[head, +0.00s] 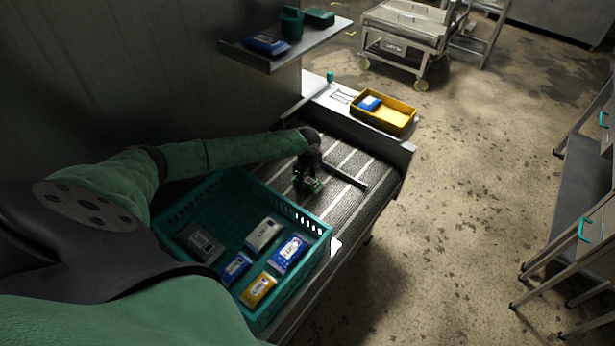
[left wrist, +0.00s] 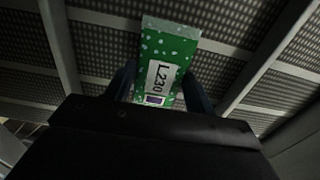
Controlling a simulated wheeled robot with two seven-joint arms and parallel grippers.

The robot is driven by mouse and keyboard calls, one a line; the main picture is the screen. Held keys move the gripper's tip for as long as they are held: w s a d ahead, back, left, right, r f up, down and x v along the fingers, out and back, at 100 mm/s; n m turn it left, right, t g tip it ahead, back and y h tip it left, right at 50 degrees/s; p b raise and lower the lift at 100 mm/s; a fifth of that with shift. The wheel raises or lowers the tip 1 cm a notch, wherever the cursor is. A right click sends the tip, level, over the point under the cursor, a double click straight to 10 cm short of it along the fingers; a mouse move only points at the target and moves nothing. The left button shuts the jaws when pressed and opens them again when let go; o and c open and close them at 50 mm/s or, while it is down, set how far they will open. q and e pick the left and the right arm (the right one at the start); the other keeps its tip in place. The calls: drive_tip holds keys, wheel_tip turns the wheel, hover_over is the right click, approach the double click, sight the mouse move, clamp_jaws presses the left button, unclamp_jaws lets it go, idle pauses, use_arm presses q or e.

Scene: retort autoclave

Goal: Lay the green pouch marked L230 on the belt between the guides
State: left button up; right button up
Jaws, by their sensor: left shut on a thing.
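The green pouch marked L230 (left wrist: 167,62) is between the fingers of my left gripper (left wrist: 163,90) in the left wrist view. My left gripper (head: 308,184) is shut on it over the dark belt (head: 345,205) in the head view, where only a small green part of the pouch (head: 316,186) shows. Pale lines cross the belt, and a dark guide bar (head: 346,175) lies just right of the gripper. I cannot tell whether the pouch touches the belt. My right gripper does not show.
A teal crate (head: 322,228) with several pouches, blue, yellow, white and grey, stands at the near end of the belt. A shelf (head: 262,60) juts from the wall above.

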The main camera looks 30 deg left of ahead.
use_arm(q)
drive_tip(key=shift+f, duration=0.15)
drive_tip(key=shift+f, duration=0.15)
drive_tip(key=o, duration=0.8)
drive_tip(key=shift+o, duration=1.1)
